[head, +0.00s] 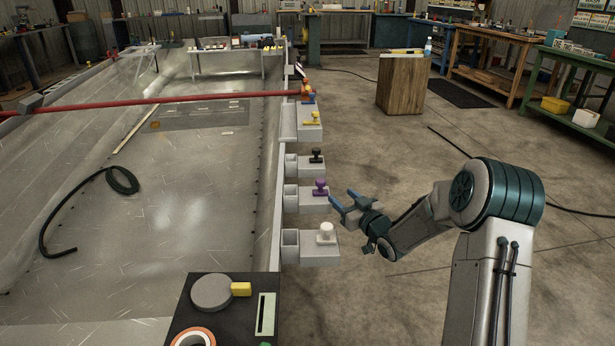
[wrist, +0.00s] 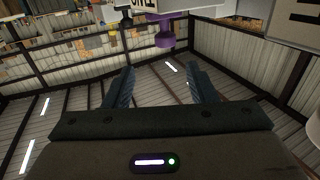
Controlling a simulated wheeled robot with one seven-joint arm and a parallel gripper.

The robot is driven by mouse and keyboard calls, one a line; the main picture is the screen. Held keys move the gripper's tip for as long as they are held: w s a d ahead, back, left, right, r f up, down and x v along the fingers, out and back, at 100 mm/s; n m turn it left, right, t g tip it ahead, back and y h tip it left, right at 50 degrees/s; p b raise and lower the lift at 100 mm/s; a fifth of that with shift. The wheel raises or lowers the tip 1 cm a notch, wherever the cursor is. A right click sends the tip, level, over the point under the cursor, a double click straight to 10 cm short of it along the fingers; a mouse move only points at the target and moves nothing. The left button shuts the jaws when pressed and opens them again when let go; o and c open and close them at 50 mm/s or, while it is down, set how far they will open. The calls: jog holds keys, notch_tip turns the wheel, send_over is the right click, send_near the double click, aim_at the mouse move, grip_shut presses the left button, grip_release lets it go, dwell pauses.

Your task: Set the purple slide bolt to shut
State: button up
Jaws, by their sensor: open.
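The purple slide bolt (head: 320,187) shows as a round-topped purple knob standing on a pale grey block at the hull's right edge. A hollow grey socket (head: 291,195) sits to the left of that block. My gripper (head: 342,199) is just right of the purple knob, apart from it, with its two blue fingers spread and nothing between them. In the wrist view the purple knob (wrist: 165,35) appears upside down at the top, beyond the open fingers (wrist: 160,84). How far the bolt reaches into its socket is too small to tell.
A red bar (head: 150,104) crosses the hull.

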aim_at(323, 183)
jog(key=x, duration=0.4)
jog(key=b+x, duration=0.1)
jog(key=x, duration=0.3)
jog(key=a+b+x, duration=0.1)
jog(key=x, duration=0.3)
jog(key=shift+s, duration=0.1)
jog(key=shift+w+a, duration=0.25)
jog(key=shift+w, duration=0.2)
